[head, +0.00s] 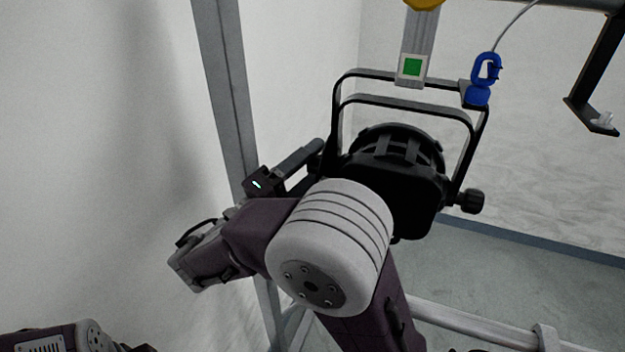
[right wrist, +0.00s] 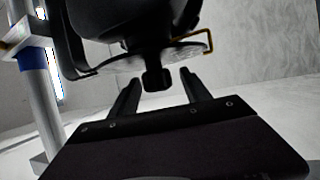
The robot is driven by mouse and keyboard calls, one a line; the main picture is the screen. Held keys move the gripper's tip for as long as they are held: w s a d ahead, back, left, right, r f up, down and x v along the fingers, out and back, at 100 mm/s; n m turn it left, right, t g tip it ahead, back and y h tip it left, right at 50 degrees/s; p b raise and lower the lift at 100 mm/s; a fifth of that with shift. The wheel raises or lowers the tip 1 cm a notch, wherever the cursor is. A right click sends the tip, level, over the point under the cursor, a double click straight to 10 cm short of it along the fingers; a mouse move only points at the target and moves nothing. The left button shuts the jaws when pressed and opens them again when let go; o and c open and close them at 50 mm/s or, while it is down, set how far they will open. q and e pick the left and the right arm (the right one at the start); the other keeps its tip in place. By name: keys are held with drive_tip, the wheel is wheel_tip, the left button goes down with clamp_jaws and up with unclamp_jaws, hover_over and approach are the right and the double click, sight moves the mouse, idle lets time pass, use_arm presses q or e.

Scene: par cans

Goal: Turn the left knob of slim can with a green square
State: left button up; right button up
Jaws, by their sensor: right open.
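The slim black can (head: 412,208) hangs in its black double yoke, under a tag with a green square (head: 412,67). Its right knob (head: 471,201) shows in the head view; the left knob's side is covered by my right gripper and arm. My right gripper (head: 318,152) is at the left side of the yoke. In the right wrist view, a dark knob (right wrist: 157,76) sits between the tips of the open fingers of my right gripper (right wrist: 161,78), with a gap on each side. The can's dark body (right wrist: 130,25) is above it. My left gripper is not in view.
A grey post (head: 226,85) stands close to the left of my right gripper. A black bracket (head: 598,75) hangs at the far right. A low rail (head: 470,322) runs below.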

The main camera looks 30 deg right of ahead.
drive_tip(key=shift+s+d+r, duration=0.15)
drive_tip(key=shift+s+r, duration=0.05)
drive_tip(key=shift+s, duration=0.25)
drive_tip(key=shift+w+f, duration=0.1)
drive_tip(key=shift+w, duration=0.2)
drive_tip(key=c, duration=0.3)
drive_tip(key=shift+w, duration=0.15)
drive_tip(key=c, duration=0.5)
clamp_jaws()
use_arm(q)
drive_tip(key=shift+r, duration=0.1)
